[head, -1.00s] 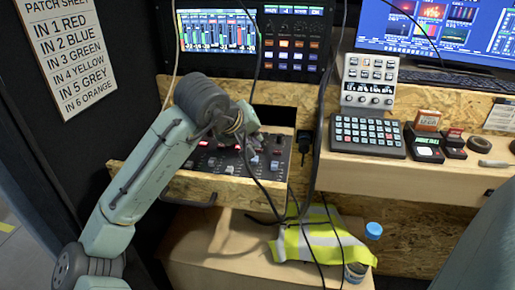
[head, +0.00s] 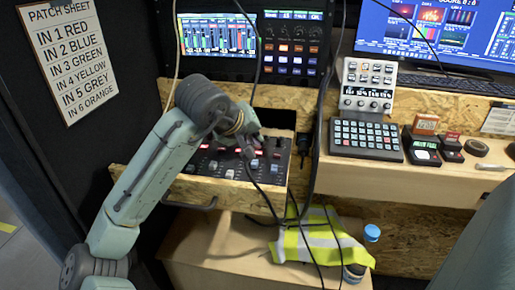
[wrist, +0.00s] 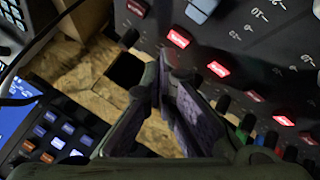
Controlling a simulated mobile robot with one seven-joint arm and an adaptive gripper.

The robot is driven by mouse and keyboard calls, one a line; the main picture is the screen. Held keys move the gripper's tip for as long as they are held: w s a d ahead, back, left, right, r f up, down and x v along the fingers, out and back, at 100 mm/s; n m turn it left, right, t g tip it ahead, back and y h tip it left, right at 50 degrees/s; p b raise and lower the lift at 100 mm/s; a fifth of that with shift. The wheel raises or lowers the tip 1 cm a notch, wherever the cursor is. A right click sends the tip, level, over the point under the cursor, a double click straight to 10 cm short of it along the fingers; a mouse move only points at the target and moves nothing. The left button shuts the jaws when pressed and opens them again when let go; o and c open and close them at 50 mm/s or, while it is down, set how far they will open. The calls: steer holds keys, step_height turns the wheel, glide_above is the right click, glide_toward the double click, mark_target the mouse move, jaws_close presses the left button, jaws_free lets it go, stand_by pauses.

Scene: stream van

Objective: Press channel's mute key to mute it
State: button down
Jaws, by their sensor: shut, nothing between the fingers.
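The mixer (head: 222,167) lies in an open wooden drawer, with a row of red-lit keys (head: 231,150) across it. In the wrist view the row runs diagonally: one lit key (wrist: 178,38) is just beyond my fingertips, another lit key (wrist: 218,69) is to their right, and a dim, dark red key (wrist: 137,7) is at the top left. My gripper (wrist: 167,72) is shut and empty, its fingertips over the mixer's edge; whether they touch it I cannot tell. Key labels are unreadable.
Black cables (head: 312,150) hang in front of the drawer's right side. A rack unit with a screen (head: 217,33) stands behind. A key grid (head: 366,139) sits on the right shelf. A hi-vis vest (head: 320,240) and a bottle (head: 371,234) are below.

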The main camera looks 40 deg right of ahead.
step_height(320, 180, up, 6)
steer(key=p, duration=0.5)
steer(key=shift+p, duration=0.3)
steer(key=shift+f, duration=0.1)
